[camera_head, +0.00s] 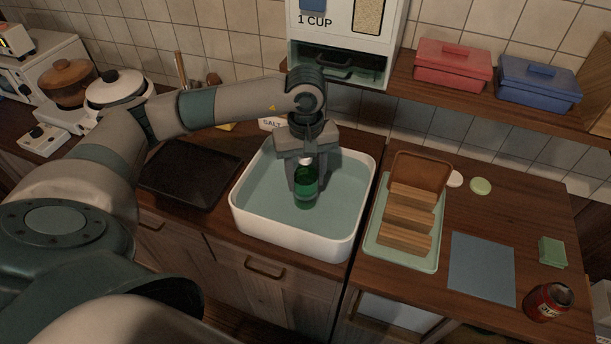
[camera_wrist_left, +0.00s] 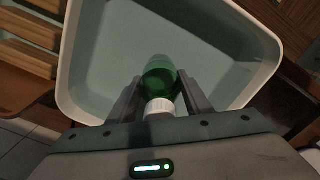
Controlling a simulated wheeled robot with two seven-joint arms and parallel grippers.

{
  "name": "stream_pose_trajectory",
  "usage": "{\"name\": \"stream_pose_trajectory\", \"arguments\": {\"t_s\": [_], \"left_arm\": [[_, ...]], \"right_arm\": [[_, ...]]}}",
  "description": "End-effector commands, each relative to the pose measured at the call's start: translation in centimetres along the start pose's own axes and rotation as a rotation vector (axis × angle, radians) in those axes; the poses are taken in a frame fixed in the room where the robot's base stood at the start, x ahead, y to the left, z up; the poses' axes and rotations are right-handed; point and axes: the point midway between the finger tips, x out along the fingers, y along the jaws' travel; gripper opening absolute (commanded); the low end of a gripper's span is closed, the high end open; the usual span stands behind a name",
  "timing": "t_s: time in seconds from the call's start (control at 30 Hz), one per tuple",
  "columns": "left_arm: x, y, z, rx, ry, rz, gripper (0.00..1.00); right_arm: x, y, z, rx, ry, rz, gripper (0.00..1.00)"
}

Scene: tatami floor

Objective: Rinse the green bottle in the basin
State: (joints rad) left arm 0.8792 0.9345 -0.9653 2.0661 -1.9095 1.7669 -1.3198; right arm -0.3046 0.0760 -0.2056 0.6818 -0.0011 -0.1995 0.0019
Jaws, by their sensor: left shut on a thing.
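The green bottle (camera_head: 306,187) with a white cap is upright within the white basin (camera_head: 296,246). My left gripper (camera_head: 305,178) reaches down from above and is shut on the bottle. In the left wrist view the bottle (camera_wrist_left: 159,80) sits between the two fingers of the gripper (camera_wrist_left: 160,92), with its white cap toward the wrist. The basin (camera_wrist_left: 75,95) surrounds it there, with a pale blue-green interior. I cannot tell whether the bottle touches the basin's bottom. My right gripper is not in view.
A black tray (camera_head: 190,172) lies left of the basin. To the right, a pale green tray (camera_head: 408,261) holds wooden blocks, beside a blue-grey mat (camera_head: 482,268) and a red can (camera_head: 548,301). A shelf with a red box (camera_head: 452,66) and a blue box (camera_head: 538,82) runs behind.

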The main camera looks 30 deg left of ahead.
Motion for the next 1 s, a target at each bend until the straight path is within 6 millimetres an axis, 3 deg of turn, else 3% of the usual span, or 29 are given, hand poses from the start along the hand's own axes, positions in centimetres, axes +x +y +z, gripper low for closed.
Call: {"name": "stream_pose_trajectory", "arguments": {"t_s": [0.43,1.0], "left_arm": [[0.0,0.1,0.1,0.0,0.0,0.0,0.24],[0.0,2.0,1.4,0.0,0.0,0.0,0.24]], "right_arm": [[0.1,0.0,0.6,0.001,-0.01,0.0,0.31],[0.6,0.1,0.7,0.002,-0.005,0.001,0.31]]}}
